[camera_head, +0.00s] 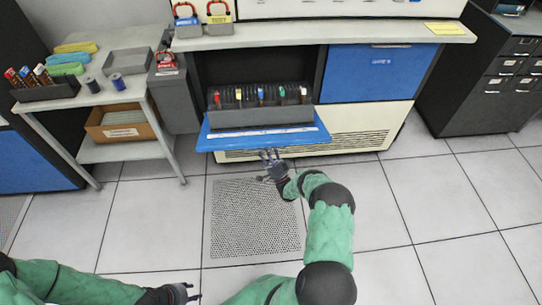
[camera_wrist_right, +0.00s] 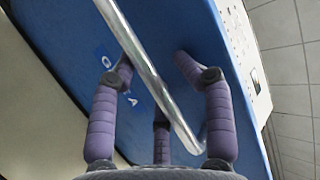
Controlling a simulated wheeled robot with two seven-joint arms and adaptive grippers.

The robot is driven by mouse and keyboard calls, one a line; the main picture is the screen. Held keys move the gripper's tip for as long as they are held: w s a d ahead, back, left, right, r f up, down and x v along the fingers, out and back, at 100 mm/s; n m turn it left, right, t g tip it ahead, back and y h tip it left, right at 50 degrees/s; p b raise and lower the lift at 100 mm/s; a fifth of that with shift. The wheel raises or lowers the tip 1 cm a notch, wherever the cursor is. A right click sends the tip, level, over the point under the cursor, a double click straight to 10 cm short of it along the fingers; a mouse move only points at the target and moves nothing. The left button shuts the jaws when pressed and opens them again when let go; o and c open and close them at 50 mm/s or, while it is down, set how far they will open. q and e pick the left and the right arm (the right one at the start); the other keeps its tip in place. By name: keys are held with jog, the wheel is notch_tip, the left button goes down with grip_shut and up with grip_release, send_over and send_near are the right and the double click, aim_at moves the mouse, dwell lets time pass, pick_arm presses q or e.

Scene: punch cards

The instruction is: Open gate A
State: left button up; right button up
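Gate A is the blue panel (camera_head: 262,136) folded down flat below an open bay in the cabinet. In the right wrist view its blue face (camera_wrist_right: 70,45) shows white letters, with an "A" readable, and a metal bar handle (camera_wrist_right: 145,68). My right gripper (camera_head: 268,156) is under the panel's front edge. In the wrist view its purple fingers (camera_wrist_right: 155,68) are spread, with the bar passing between them; I cannot tell whether they touch it. My left gripper (camera_head: 194,292) is low at the bottom of the head view, away from the cabinet, its fingers apart and empty.
A dark card rack (camera_head: 260,115) with coloured handles sits in the open bay. A second blue gate (camera_head: 370,72) to the right is shut. A side table (camera_head: 115,95) stands left, dark drawers (camera_head: 500,75) right. The tiled floor in front is clear.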

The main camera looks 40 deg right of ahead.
jog(key=s+d+f, duration=0.3)
jog(key=f, duration=0.7)
jog(key=shift+s+f, duration=0.4)
dwell(0.7)
jog(key=shift+s, duration=0.15)
dwell(0.7)
